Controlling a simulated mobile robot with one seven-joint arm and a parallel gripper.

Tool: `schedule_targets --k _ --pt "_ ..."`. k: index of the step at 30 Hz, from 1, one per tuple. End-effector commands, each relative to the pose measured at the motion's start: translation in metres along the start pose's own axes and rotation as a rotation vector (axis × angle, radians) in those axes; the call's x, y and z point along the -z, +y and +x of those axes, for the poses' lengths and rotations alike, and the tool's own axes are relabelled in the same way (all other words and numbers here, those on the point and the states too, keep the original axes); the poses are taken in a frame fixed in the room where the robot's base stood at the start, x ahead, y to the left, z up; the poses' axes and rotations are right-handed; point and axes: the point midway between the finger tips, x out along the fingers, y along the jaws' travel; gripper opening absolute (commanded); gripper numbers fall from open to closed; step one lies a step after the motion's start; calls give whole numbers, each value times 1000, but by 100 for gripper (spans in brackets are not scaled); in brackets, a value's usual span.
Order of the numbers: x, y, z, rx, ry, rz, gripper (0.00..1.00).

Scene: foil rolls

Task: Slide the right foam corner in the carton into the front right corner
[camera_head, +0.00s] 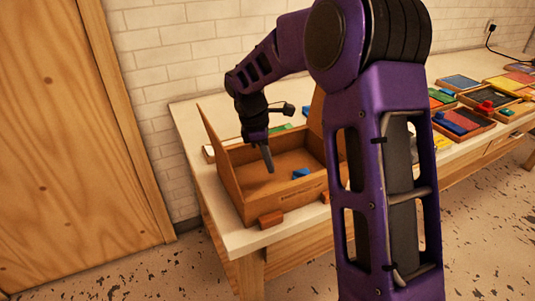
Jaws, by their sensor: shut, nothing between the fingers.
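The open brown carton (292,199) stands on the light table with its flaps up. A small blue piece (300,173), seemingly the right foam corner, lies on the carton floor near the front wall, right of the middle. My gripper (268,170) points down inside the carton, left of the blue piece and apart from it in the picture. Its fingers are together and hold nothing. My arm covers the carton's right end, so the front right corner is hidden. No other foam corner can be made out.
A green item (281,128) lies behind the carton. Trays with coloured pieces (463,122) fill the table at right. The carton floor left of the blue piece looks clear.

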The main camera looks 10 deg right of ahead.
Motion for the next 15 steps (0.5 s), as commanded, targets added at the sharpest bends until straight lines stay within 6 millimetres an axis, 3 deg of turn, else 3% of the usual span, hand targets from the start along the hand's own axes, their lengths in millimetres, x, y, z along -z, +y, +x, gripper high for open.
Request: schedule_targets --k 1,6,9,15 --pt "0 -1 15 5 -1 1 0" --pt "0 0 49 3 -1 2 0" --pt "-18 0 50 -1 0 7 0" --pt "-36 0 54 -1 1 4 0"
